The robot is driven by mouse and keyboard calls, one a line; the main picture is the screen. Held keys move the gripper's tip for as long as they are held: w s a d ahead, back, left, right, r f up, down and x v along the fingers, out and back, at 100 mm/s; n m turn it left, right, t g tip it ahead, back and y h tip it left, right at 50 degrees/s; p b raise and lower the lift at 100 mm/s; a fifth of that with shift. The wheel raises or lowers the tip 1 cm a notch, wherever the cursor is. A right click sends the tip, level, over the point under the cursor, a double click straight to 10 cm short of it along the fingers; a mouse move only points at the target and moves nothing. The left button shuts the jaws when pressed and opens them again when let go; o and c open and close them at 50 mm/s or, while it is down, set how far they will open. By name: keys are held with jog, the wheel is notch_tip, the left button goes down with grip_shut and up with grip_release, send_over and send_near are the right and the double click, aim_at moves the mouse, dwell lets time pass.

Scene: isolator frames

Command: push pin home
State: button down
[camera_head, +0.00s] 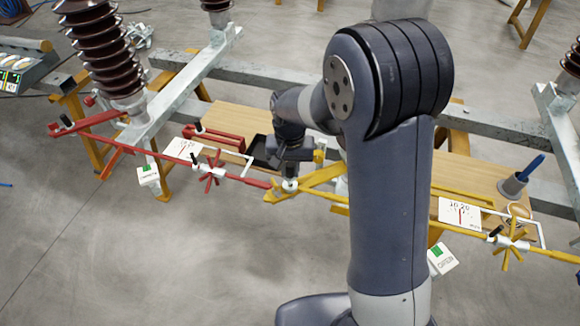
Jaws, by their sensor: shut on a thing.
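My gripper (290,172) points down at the junction where the red bar (248,179) meets the yellow bar (318,178). It is shut on a small part, which I take to be the pin; the part is mostly hidden by the gripper. A pale round fitting (289,186) shows directly below the gripper, on the junction. How deep the pin sits cannot be told at this size.
My arm hides the middle of the yellow side. Red (212,172) and yellow (512,244) spoked handwheels sit on the bars. Brown insulators (103,50) stand back left.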

aim_at(290, 177)
jog(key=shift+f+b, duration=1.25)
jog(key=shift+f, duration=0.5)
jog(key=c, duration=1.2)
grip_release()
notch_tip(290, 177, up, 11)
jog(key=shift+f+b, duration=0.1)
jog(key=shift+b, duration=0.2)
notch_tip(290, 177, down, 11)
jog(key=shift+r+p, duration=0.1)
jog(key=shift+p, duration=0.25)
jog(key=shift+r+p, duration=0.3)
jog(key=shift+r, duration=0.1)
